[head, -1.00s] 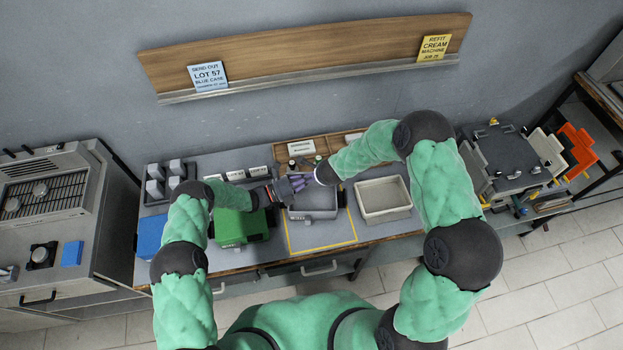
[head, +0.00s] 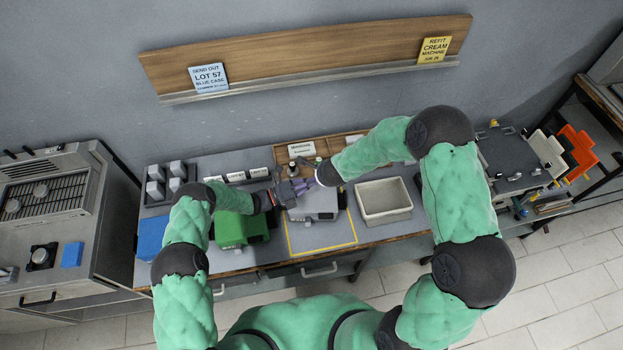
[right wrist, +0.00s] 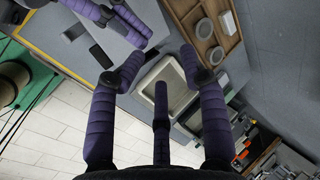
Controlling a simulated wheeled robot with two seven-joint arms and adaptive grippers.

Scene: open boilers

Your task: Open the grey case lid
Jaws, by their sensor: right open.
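The grey case (head: 322,203) sits on the yellow-outlined patch of the bench in the head view. Its light grey surface (right wrist: 83,40) with a black fitting (right wrist: 101,55) shows at the upper left of the right wrist view. The hands partly cover the case, and I cannot tell whether its lid is slightly raised. My left gripper (head: 284,193) reaches over its left side; its purple fingers overlap the case in the right wrist view, and their grip is unclear. My right gripper (head: 306,184) is above the case's back edge. Its fingers (right wrist: 160,72) are spread and empty.
A green case (head: 240,229) stands left of the grey case and a cream bin (head: 384,201) stands right. A wooden tray (right wrist: 205,35) with round items lies behind. The yellow-outlined patch (head: 320,240) is clear in front.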

